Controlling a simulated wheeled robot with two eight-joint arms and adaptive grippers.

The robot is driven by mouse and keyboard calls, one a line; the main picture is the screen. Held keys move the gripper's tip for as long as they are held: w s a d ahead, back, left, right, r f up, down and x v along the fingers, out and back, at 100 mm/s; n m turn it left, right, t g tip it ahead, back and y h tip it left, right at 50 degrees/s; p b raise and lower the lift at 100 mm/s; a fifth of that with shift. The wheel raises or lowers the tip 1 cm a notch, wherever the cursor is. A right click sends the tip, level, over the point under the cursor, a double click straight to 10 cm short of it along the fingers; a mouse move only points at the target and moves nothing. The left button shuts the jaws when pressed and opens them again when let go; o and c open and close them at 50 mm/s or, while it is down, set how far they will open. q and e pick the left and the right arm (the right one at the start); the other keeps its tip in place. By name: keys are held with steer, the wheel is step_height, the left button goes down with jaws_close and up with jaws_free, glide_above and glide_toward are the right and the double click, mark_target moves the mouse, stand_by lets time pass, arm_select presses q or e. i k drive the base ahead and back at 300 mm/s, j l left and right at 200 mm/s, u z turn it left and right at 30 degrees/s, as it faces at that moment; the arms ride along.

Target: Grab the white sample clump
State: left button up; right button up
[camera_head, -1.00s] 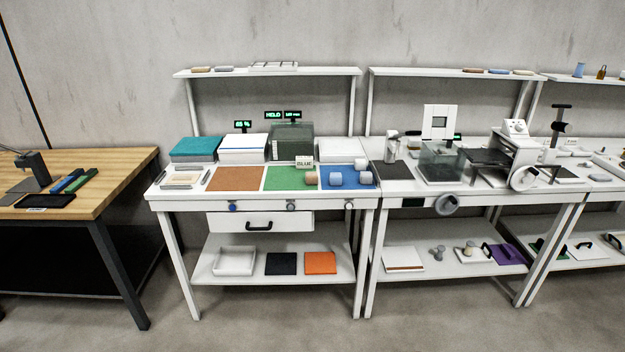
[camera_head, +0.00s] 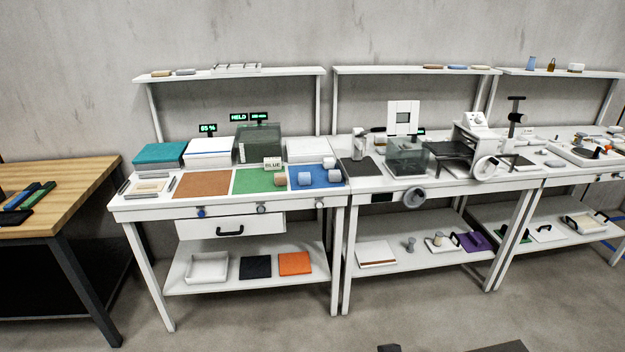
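I cannot single out the white sample clump with certainty at this distance. Several small pale pieces lie in and around a tray (camera_head: 578,155) on the bench at the far right, too small to tell apart. A pale lump also sits on a small tray on the lower shelf of the middle bench, and its kind is unclear. Neither of my grippers can be made out. Dark parts cut off at the bottom edge, right of centre, may be mine.
The left bench has brown, green and blue mats (camera_head: 327,177) with small cylinders. The middle bench carries a glass tank (camera_head: 408,158) and a white machine with a handwheel (camera_head: 485,167). A wooden table (camera_head: 70,185) stands at left. Grey floor is open in front.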

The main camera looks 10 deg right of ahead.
mark_target(327, 163)
steer(key=i+z, duration=0.15)
steer(key=z, duration=0.25)
steer(key=i+j+z, duration=0.1)
steer(key=z, duration=0.3)
steer(key=i+j+z, duration=0.15)
steer(key=z, duration=0.25)
steer(key=i, duration=0.1)
